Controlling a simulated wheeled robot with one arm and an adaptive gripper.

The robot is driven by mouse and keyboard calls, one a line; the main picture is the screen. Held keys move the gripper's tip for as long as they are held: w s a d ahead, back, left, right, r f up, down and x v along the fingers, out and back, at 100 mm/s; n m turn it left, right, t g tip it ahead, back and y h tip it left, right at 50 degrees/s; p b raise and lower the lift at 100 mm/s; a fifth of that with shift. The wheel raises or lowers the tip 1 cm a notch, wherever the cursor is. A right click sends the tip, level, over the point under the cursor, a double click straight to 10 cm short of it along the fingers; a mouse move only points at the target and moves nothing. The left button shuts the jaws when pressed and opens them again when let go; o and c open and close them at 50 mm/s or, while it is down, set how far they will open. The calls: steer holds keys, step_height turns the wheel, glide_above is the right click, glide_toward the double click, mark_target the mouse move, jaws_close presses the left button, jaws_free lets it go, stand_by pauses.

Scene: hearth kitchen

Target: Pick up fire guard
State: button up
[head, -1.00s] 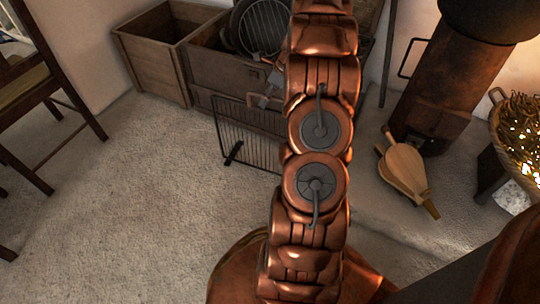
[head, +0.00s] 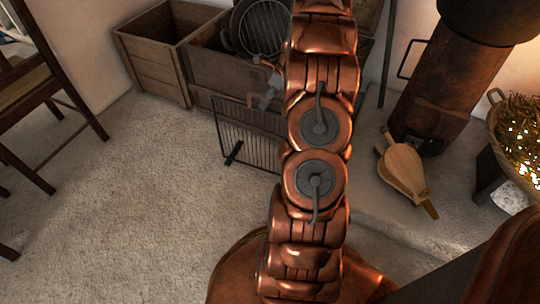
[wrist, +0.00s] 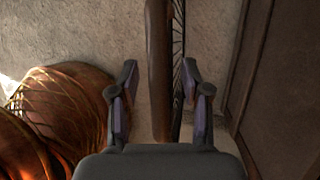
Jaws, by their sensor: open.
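The fire guard (head: 247,138) is a black wire panel standing upright on feet on the floor, in front of the wooden crates in the head view. My arm hides its right part. My gripper (head: 267,96) is just above its top edge. In the wrist view my gripper (wrist: 160,82) is open, and the fire guard's long bar (wrist: 158,60) runs between the two fingers, with dark wires beside it. The bar appears apart from both fingers. I cannot tell how deep it sits between them.
Wooden crates (head: 155,62) stand behind the guard, holding a round grill rack (head: 263,28). A chair (head: 45,95) is at left. A stove (head: 445,85), bellows (head: 404,170) and a basket (head: 520,145) with lights are at right.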

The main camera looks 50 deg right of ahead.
steer(key=shift+c, duration=0.3)
jaws_close()
stand_by(0.6)
